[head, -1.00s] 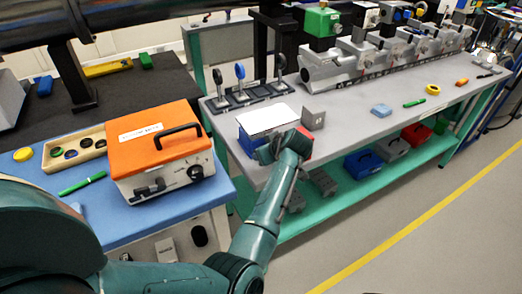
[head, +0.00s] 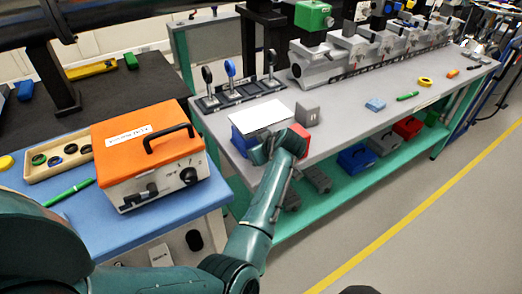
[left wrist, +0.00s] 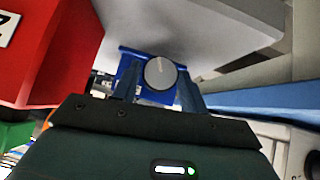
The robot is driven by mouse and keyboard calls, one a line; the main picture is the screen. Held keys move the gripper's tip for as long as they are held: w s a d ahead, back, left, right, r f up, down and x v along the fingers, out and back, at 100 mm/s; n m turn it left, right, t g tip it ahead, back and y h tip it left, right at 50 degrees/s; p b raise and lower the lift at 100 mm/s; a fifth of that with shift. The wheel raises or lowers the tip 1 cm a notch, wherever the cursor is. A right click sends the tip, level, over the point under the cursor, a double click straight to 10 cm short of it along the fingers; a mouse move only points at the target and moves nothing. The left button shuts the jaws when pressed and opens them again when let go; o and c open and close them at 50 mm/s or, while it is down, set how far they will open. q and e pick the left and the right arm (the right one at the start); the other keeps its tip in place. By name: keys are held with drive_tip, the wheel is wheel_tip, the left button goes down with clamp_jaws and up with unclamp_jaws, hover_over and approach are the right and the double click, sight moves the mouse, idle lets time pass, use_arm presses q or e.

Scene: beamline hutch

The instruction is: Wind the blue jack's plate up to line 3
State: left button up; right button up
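The blue jack (head: 239,143) stands at the near left corner of the grey bench, with a pale flat plate (head: 262,115) on top. My left gripper (head: 270,150) is at its near side and hides much of it. In the left wrist view the jack's round grey knob (left wrist: 160,73) faces me, between the fingertips of my left gripper (left wrist: 159,82). The fingers flank the knob closely; I cannot tell whether they touch it. A red block (head: 300,138) stands just right of the gripper; it is also large at left in the wrist view (left wrist: 50,50). I cannot read any scale lines. My right gripper is out of view.
A grey block (head: 307,113) stands right of the plate, and a rail with lens holders (head: 240,92) behind it. An orange-topped instrument box (head: 150,145) stands on the blue surface at left. The lower green shelf (head: 330,190) holds several boxes. The floor at right is clear.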

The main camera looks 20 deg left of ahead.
use_arm(q)
drive_tip(key=c, duration=0.6)
drive_tip(key=shift+w+d+m+g+y+b, duration=0.1)
drive_tip(key=shift+w+m+g+y+b, duration=0.1)
drive_tip(key=shift+m+g+y+b, duration=0.3)
drive_tip(key=shift+g, duration=0.4)
drive_tip(key=o, duration=1)
drive_tip(key=v, duration=1.3)
drive_tip(key=shift+s+d, duration=0.1)
drive_tip(key=shift+d, duration=0.1)
